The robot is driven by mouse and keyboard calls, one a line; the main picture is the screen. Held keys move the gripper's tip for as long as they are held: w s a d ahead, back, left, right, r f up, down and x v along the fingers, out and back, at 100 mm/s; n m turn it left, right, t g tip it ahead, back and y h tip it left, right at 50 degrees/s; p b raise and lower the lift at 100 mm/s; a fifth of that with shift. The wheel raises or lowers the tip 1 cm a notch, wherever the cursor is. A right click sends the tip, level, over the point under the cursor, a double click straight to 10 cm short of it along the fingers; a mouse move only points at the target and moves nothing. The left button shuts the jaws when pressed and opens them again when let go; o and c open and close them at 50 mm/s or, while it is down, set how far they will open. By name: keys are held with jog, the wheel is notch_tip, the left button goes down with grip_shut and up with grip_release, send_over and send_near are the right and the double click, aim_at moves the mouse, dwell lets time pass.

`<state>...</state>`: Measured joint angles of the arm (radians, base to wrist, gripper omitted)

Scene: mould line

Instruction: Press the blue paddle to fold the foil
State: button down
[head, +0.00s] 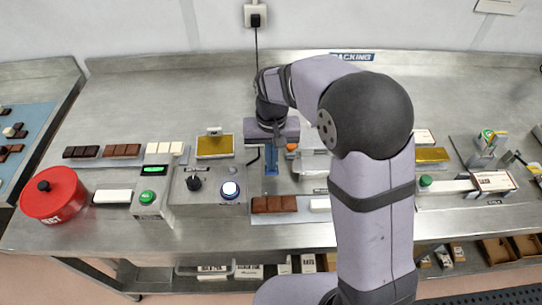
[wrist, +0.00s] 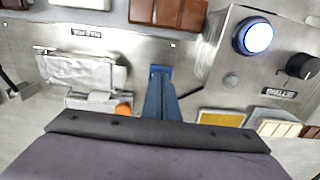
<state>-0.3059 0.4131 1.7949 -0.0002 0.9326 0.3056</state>
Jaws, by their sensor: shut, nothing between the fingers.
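The blue paddle (wrist: 160,70) shows at the fingertips in the wrist view, mostly hidden behind them. In the head view a small blue part (head: 270,173) shows just below my gripper. My gripper (head: 271,166) points down over the paddle, fingers shut and empty. Its dark blue fingers (wrist: 159,92) overlap the paddle in the wrist view; I cannot tell whether they touch it. The crumpled silver foil (wrist: 82,72) lies on the metal plate left of the paddle in the wrist view. In the head view my arm partly hides that station.
An orange knob (wrist: 124,110) sits close beside the fingers. A grey control box with a lit blue-white button (head: 230,190) and black knob stands left in the head view. Chocolate bars (head: 274,204) lie in front. A red pot (head: 53,195) stands far left.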

notch_tip(320, 180, up, 8)
jog(key=p, duration=0.6)
jog(key=shift+f, duration=0.25)
dwell(0.7)
jog(key=s+d+f+n, duration=0.1)
jog(key=s+f, duration=0.1)
jog(key=s, duration=0.1)
jog(key=s+d+f+n, duration=0.1)
jog(key=s+f, duration=0.1)
jog(key=s, duration=0.2)
jog(key=s+d+f+n+g, duration=0.1)
jog(key=s+d+f, duration=0.1)
jog(key=s, duration=0.1)
jog(key=shift+s, duration=0.25)
jog(key=s+d+r+m+t, duration=0.1)
jog(key=s+d+r+m, duration=0.2)
jog(key=s+d, duration=0.4)
jog(key=shift+d+r, duration=0.5)
jog(key=shift+d, duration=0.3)
